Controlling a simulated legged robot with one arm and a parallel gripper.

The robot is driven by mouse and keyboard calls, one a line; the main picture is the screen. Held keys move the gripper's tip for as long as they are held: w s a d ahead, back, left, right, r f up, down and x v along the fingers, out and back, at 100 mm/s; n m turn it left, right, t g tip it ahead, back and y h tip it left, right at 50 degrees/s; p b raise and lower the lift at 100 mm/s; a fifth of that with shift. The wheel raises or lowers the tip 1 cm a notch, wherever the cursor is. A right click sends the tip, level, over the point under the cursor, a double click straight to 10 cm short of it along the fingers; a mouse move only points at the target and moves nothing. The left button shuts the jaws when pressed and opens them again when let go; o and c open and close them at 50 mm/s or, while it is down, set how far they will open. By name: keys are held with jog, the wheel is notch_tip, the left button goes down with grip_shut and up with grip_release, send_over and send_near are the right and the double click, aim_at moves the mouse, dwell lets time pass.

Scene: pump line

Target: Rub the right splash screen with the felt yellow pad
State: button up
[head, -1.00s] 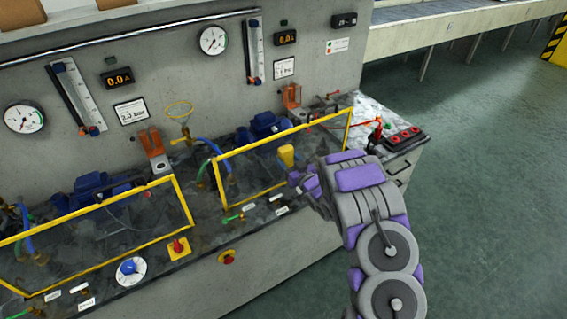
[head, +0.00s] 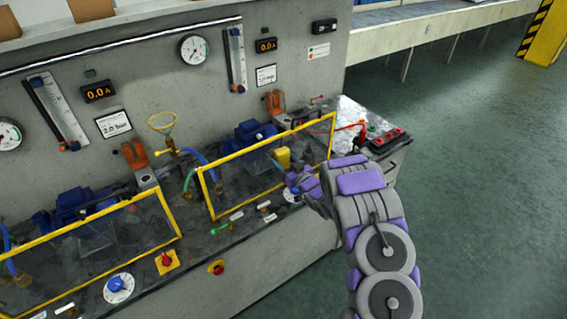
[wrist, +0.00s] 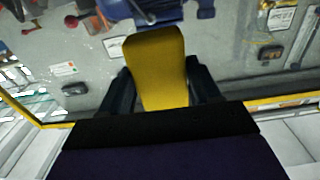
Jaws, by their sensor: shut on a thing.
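The felt yellow pad (wrist: 158,70) is held between the two dark fingers of my gripper (wrist: 160,92) in the wrist view. In the head view the pad (head: 283,158) shows as a small yellow block just beyond my gripper (head: 296,176). The right splash screen (head: 208,196) is a clear panel in a yellow frame. The pad lies over the right half of this screen in the picture. I cannot tell whether it touches the panel. The lower right part of the screen is hidden behind my gripper.
The left splash screen (head: 171,212) stands on the same bench. A red emergency button (head: 167,259) and a blue dial (head: 119,284) sit on the bench front. A red-handled valve (head: 363,130) and a red-button box (head: 387,138) are right of the screen. Open floor lies at right.

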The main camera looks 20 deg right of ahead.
aim_at(253, 169)
jog(key=shift+s+a+p, duration=0.35)
jog(key=shift+s+a, duration=0.2)
jog(key=shift+a, duration=1.25)
jog(key=shift+s+a+p, duration=0.3)
jog(key=shift+s+a, duration=0.3)
jog(key=shift+a, duration=1.15)
jog(key=shift+s+a+p, duration=0.35)
jog(key=shift+s+a, duration=0.2)
jog(key=shift+a, duration=1.25)
jog(key=shift+s+d, duration=0.1)
jog(key=shift+s+d, duration=0.1)
jog(key=shift+s, duration=0.2)
jog(key=shift+v, duration=2.6)
jog(key=shift+v, duration=1.45)
